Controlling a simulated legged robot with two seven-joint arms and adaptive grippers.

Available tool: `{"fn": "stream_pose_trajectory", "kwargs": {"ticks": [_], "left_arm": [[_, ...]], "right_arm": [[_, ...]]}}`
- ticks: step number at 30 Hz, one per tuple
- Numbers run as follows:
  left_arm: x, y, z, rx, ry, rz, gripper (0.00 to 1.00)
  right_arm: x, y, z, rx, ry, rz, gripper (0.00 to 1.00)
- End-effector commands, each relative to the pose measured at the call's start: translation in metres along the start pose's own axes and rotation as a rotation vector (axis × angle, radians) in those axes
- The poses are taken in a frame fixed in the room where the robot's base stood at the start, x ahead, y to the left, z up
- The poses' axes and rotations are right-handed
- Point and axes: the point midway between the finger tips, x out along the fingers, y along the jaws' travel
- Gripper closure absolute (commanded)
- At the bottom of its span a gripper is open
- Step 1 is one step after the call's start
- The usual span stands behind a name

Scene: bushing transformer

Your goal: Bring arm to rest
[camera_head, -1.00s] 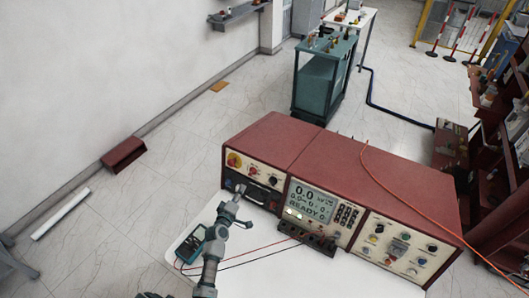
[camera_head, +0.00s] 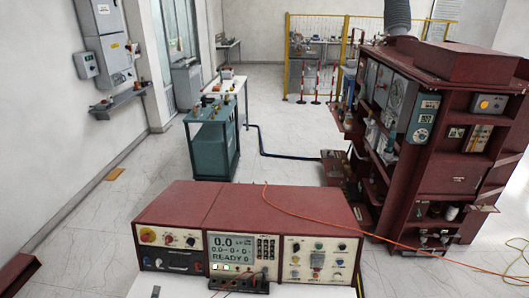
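The red test console (camera_head: 255,207) stands on the white table (camera_head: 185,286) at the bottom middle. Its lit display (camera_head: 232,247) reads 0.0 and READY. No gripper is seen touching the console. My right gripper is out of view.
A teal cabinet (camera_head: 212,146) stands behind the console. A large dark red cabinet (camera_head: 455,180) fills the right side. An orange cable (camera_head: 420,246) runs from the console to the right. A yellow fence (camera_head: 287,55) stands far back. Floor on the left is mostly clear.

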Motion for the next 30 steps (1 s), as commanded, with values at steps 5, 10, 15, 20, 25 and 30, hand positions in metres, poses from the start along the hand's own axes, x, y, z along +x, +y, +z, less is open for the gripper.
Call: {"fn": "stream_pose_trajectory", "kwargs": {"ticks": [5, 10, 15, 20, 25, 30], "left_arm": [[-0.009, 0.001, 0.016, 0.077, -0.065, -0.015, 0.35], [-0.028, 0.001, 0.046, 0.211, -0.180, -0.046, 0.35], [-0.058, -0.004, 0.083, 0.388, -0.330, -0.090, 0.35], [-0.103, -0.013, 0.121, 0.595, -0.505, -0.149, 0.35], [-0.162, -0.026, 0.151, 0.824, -0.696, -0.223, 0.35], [-0.223, -0.036, 0.166, 1.017, -0.861, -0.300, 0.35]], "right_arm": [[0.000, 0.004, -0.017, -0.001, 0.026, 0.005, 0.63], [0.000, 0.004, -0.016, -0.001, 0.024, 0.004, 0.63], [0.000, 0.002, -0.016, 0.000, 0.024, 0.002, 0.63], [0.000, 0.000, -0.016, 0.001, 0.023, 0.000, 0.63], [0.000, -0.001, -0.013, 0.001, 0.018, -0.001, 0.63], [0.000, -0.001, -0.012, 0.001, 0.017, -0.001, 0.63]]}}
